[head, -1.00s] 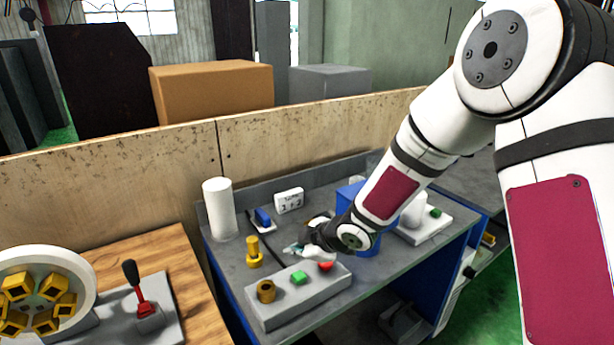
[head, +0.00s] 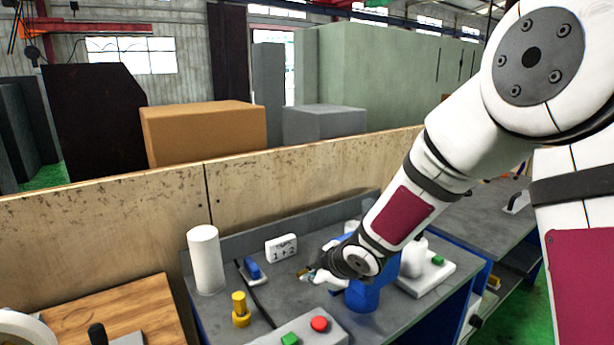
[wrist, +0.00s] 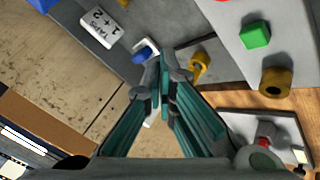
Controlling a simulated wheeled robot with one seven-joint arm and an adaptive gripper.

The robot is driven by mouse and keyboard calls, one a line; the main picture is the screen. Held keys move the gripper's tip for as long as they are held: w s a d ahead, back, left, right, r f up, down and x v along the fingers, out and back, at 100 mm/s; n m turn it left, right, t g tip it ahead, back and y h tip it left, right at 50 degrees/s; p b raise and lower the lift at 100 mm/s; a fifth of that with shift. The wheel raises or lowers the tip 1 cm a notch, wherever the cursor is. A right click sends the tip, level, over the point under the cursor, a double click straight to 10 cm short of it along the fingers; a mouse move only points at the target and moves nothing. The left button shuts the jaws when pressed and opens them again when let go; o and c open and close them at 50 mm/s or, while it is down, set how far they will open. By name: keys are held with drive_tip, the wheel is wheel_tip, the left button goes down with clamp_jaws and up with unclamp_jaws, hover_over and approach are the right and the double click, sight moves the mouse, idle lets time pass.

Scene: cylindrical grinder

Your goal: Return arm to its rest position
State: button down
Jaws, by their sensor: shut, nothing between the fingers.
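My arm reaches in from the right in the head view, and my gripper (head: 308,275) hangs over the grey bench (head: 215,315). In the wrist view my gripper (wrist: 163,85) has its two teal fingers together at the tips, with nothing between them. Behind the fingertips in the wrist view are a small blue part (wrist: 142,54) and a yellow knob (wrist: 199,65). The gripper appears above the bench surface and apart from these things. My forearm hides part of a blue object (head: 365,295) on the bench.
A control box with a red button (head: 319,324) and green button (head: 289,340) sits at the bench front. A white cylinder (head: 205,258), a white sign (head: 281,247) and a yellow knob (head: 240,310) stand left of my gripper. A wooden panel (head: 110,230) runs behind the bench.

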drive_tip(key=s+d+r+m+h, duration=0.5)
drive_tip(key=s+d+r+m, duration=0.4)
drive_tip(key=d+r, duration=0.55)
drive_tip(key=s+d+r+m, duration=0.1)
drive_tip(key=s+r+m, duration=0.1)
drive_tip(key=s, duration=0.9)
drive_tip(key=s+d+r+m+g, duration=0.1)
drive_tip(key=s+m, duration=0.4)
drive_tip(key=s, duration=0.7)
drive_tip(key=shift+d+r+g, duration=0.3)
drive_tip(key=shift+d+r, duration=0.2)
drive_tip(key=shift+r, duration=0.1)
